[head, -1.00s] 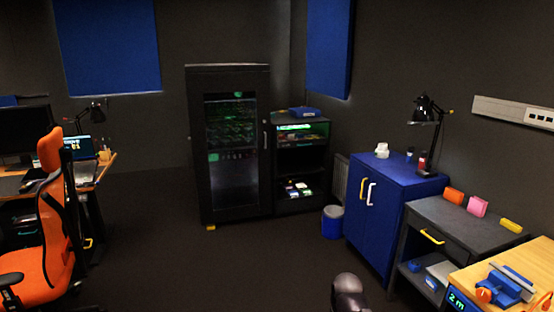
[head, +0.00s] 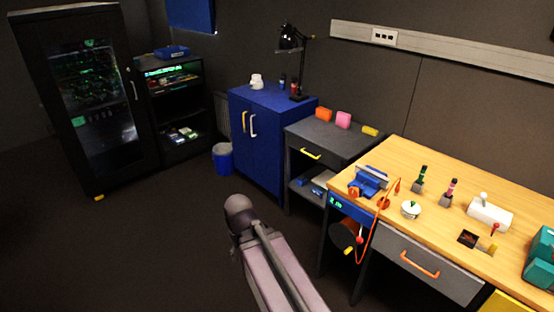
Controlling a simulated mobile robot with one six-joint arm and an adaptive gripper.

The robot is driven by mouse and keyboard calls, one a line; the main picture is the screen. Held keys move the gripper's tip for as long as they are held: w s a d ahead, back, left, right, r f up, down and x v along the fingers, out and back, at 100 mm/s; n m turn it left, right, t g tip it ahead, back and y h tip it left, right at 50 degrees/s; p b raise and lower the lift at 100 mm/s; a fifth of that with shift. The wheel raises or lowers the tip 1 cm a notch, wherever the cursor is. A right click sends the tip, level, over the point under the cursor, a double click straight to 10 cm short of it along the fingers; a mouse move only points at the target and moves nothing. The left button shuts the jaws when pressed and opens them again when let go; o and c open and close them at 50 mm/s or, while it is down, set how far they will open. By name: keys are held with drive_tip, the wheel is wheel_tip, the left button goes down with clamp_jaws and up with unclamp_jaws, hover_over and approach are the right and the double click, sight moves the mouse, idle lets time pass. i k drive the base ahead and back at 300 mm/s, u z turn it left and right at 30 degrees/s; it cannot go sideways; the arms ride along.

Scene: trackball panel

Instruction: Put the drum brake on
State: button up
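A dark round drum (head: 343,235) hangs under the left part of the wooden workbench, partly hidden in shadow. A small red knob (head: 360,240) and a yellow handle-like part (head: 349,251) show on or beside it. An orange cable (head: 374,236) runs down from the bench top towards it. I cannot tell which part is the brake or how it is set. Part of my arm rises from the bottom middle, to the left of the drum and apart from it in the picture. My gripper is not visible.
The workbench (head: 440,185) carries a blue vise (head: 370,181), a round white device (head: 411,209), several small levers and a teal box (head: 541,257). A drawer (head: 430,266) is below. A grey side table (head: 330,139) and blue cabinet (head: 262,140) stand left. The left floor is clear.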

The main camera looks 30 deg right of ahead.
sight(359, 240)
drive_tip(key=z, duration=0.5)
drive_tip(key=k, duration=0.2)
drive_tip(key=z, duration=0.9)
